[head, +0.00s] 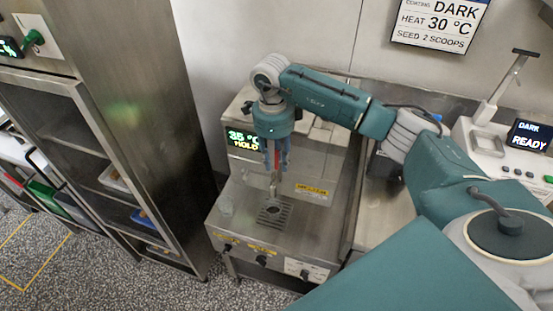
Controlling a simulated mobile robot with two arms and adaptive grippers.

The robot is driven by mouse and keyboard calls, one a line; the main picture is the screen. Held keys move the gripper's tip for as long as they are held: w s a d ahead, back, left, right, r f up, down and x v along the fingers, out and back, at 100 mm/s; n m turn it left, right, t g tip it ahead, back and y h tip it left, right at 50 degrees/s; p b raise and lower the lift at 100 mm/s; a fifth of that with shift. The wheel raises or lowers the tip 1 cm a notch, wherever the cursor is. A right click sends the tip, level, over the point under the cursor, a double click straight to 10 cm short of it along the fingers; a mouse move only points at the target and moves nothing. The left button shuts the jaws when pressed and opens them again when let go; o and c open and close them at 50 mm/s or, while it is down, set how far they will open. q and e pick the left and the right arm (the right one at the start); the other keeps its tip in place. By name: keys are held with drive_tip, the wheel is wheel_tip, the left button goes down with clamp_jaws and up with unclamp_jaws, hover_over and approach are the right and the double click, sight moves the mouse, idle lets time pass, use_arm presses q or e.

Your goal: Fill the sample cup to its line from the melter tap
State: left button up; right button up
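The melter (310,215) is a steel machine whose green and yellow display (243,140) reads about 35 °C and HOLD. My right gripper (276,164) points down in front of the melter's upright face, above its drip grate (275,211). A pale metal part, probably the tap (273,187), shows just below the fingertips; I cannot tell whether they touch it. The finger gap is too small to judge. A small clear shape, possibly the sample cup (226,206), stands on the melter's deck left of the grate. No fill line is readable. My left gripper is out of view.
A tall steel cabinet (150,100) with open shelves stands close on the left. A unit with a DARK READY screen (530,136) is on the right. A wall sign (440,24) reads DARK, HEAT 30 °C. Knobs (262,260) line the melter's front.

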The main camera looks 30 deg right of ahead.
drive_tip(key=shift+r, duration=0.1)
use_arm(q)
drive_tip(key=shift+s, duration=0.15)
use_arm(e)
drive_tip(key=r, duration=1.1)
drive_tip(key=shift+w+a+r, duration=0.2)
drive_tip(key=shift+r, duration=0.2)
